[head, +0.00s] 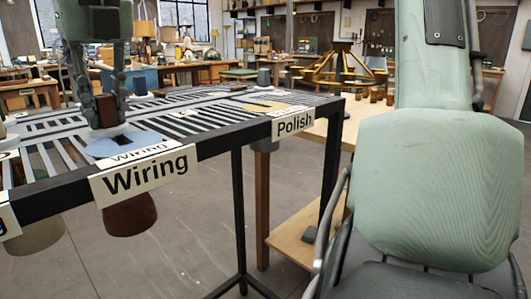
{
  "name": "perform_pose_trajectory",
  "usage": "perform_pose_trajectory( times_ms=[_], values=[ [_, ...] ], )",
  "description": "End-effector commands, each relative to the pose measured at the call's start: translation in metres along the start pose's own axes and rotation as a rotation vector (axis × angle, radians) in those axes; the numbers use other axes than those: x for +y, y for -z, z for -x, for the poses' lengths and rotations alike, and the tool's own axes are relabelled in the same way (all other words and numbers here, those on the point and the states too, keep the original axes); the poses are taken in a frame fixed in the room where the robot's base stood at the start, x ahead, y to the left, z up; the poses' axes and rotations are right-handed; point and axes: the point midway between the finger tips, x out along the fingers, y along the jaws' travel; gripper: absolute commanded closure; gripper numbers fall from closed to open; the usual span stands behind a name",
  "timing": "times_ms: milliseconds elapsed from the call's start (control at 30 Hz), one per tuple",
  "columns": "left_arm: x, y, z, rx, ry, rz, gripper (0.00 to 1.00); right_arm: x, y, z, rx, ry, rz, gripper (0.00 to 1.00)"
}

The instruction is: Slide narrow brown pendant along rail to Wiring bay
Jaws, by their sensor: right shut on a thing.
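My right gripper (106,122) comes down from the top left onto the slotted rail top. It is shut, with its fingertips at the blue patch (128,147) behind the "Wiring" sign (140,177). A brown pendant shade (130,215) hangs below the rail, under the "Wiring" sign and roughly below the gripper. The sign and rail edge cover its upper part. My left gripper is not in view.
A beige shade (36,234) hangs left of the brown one. The "Polish" sign (295,122) marks the right end, with a tan patch (266,107) and a small grey cap (264,77) near it. A wooden table with a chandelier (344,65) stands behind.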

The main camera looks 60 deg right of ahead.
Motion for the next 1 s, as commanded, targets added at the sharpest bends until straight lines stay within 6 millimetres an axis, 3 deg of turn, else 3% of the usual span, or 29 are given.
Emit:
perform_pose_trajectory(
  times_ms=[600,967,1000],
  values=[
    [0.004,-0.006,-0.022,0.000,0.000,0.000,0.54,0.000,0.062,0.010,0.011,0.003,0.001,1.00],
    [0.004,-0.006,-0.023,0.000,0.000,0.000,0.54,0.000,0.069,0.013,0.013,0.004,0.002,1.00],
    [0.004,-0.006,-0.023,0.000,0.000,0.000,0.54,0.000,0.069,0.013,0.013,0.004,0.002,0.74]
  ],
)
